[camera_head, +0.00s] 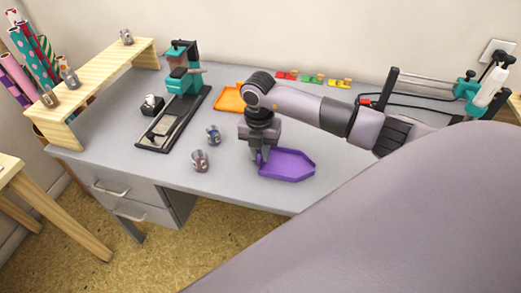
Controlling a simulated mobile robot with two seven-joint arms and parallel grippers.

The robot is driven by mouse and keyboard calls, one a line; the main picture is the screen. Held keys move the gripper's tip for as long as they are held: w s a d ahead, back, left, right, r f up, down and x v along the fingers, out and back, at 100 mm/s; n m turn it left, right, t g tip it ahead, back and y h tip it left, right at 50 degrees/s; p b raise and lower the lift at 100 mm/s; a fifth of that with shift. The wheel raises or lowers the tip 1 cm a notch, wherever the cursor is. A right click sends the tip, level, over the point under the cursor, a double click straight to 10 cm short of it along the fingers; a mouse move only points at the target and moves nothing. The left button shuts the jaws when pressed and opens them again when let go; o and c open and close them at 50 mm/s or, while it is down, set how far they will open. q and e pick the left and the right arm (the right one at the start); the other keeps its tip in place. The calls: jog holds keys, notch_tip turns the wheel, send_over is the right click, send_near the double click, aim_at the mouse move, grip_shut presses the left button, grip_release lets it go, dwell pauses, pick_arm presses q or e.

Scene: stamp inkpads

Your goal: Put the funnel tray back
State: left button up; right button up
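A purple, many-sided shallow tray (288,165) is at the front right of the grey desk. An orange tray (231,97) lies farther back on the desk, left of my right arm. I cannot tell by sight which of the two is the funnel tray. My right gripper (263,158) points down at the left end of the purple tray, with its fingertips at the rim. Whether its fingers are closed on the rim is too small to tell. I also cannot tell whether the tray rests on the desk. My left gripper is not in view.
Two small metallic cups, a front one (200,161) and a back one (213,135), stand left of the gripper. A teal press (182,82) on a black base and a wooden shelf (95,88) are farther left. Coloured inkpads (312,79) line the back.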

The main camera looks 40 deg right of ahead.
jog(key=o, duration=0.3)
jog(key=shift+o, duration=0.2)
jog(key=shift+r, duration=0.2)
notch_tip(320, 180, up, 12)
jog(key=shift+w+a, duration=0.1)
dwell(0.4)
